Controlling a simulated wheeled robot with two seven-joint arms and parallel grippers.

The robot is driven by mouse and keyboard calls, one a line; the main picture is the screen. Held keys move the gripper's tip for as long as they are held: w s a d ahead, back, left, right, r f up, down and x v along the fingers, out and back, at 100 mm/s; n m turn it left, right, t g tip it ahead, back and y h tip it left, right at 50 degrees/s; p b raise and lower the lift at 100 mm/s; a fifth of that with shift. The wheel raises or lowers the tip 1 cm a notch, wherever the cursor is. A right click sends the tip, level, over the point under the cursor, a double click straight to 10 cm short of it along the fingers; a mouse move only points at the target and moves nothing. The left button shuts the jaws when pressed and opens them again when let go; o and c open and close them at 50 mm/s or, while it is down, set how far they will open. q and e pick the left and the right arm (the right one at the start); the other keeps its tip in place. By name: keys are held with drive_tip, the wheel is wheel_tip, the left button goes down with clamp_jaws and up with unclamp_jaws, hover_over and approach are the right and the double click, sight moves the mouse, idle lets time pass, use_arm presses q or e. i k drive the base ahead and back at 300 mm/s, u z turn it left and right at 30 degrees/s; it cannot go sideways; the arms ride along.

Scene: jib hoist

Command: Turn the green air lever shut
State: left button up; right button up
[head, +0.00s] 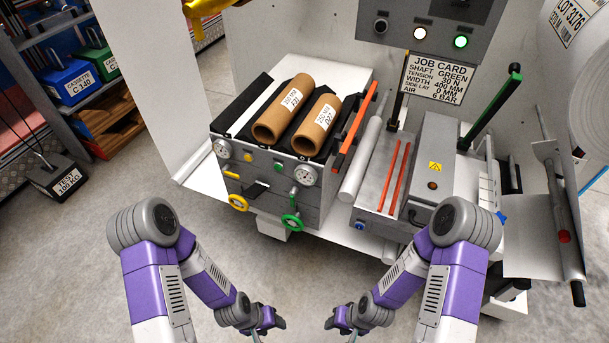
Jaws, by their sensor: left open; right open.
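On the front of the grey unit (262,190) is a small green lever (294,191), below the right gauge (306,175) and above a green handwheel (292,221). It looks roughly upright, but it is too small to be sure of its angle. A matching yellow lever (231,175) on the left lies about level. My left gripper (272,322) is open and empty, low in the picture, below and left of the green lever. My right gripper (333,323) is open and empty, below and right of it. Both are apart from the unit.
A yellow handwheel (238,202) sticks out at the unit's left. Two brown cores (283,115) lie on top. A long green-edged arm (492,108) stands at right above a grey box (432,150). A job card (437,80) hangs behind. Floor before the unit is clear.

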sight(294, 189)
drive_tip(key=z, duration=1.95)
drive_tip(key=k, duration=0.75)
drive_tip(key=u, duration=0.75)
drive_tip(key=i, duration=0.5)
